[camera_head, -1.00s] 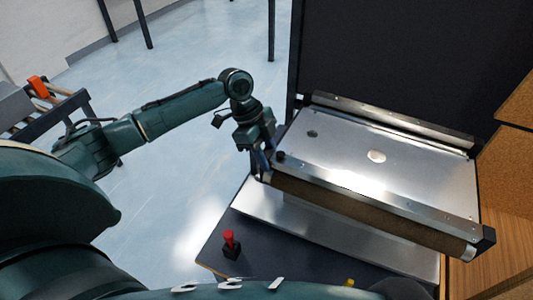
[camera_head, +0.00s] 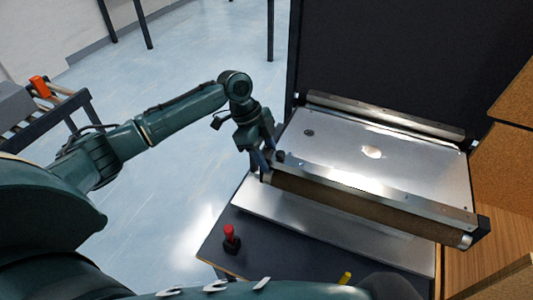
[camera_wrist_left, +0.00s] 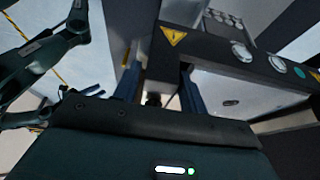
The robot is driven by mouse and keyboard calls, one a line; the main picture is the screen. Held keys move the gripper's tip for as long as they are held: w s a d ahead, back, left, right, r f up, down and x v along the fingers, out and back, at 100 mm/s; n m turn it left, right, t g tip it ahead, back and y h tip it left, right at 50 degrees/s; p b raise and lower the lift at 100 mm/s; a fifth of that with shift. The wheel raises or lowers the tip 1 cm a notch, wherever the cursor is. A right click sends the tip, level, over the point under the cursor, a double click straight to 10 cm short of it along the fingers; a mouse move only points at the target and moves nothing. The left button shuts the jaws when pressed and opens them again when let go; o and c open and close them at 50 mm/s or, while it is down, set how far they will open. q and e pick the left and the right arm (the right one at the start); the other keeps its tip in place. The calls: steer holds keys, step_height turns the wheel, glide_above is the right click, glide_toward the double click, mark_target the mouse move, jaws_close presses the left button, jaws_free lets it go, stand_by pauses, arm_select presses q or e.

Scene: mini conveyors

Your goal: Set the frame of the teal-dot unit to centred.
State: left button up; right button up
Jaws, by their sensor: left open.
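The conveyor unit (camera_head: 335,150) has a bare metal bed with raised rails and a brown roller along its near side. In the left wrist view, a teal dot (camera_wrist_left: 299,72) shows on its dark side panel beside pale round buttons (camera_wrist_left: 241,52). My left gripper (camera_head: 266,158) is at the unit's left end, close to a small dark knob (camera_head: 280,156) at the rail's end. In the left wrist view its two blue fingers (camera_wrist_left: 156,88) stand apart, with a small dark part between them; whether they touch it cannot be told. My right gripper is not in view.
A red-topped switch (camera_head: 231,238) stands on the dark table (camera_head: 213,248) in front of the unit. A yellow piece (camera_head: 345,278) shows at the bottom edge. A dark panel (camera_head: 400,50) rises behind the unit, and wooden boxes (camera_head: 505,160) stand close at right.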

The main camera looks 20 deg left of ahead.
arm_select(q)
steer(key=b+v, duration=0.1)
steer(key=v, duration=1.2)
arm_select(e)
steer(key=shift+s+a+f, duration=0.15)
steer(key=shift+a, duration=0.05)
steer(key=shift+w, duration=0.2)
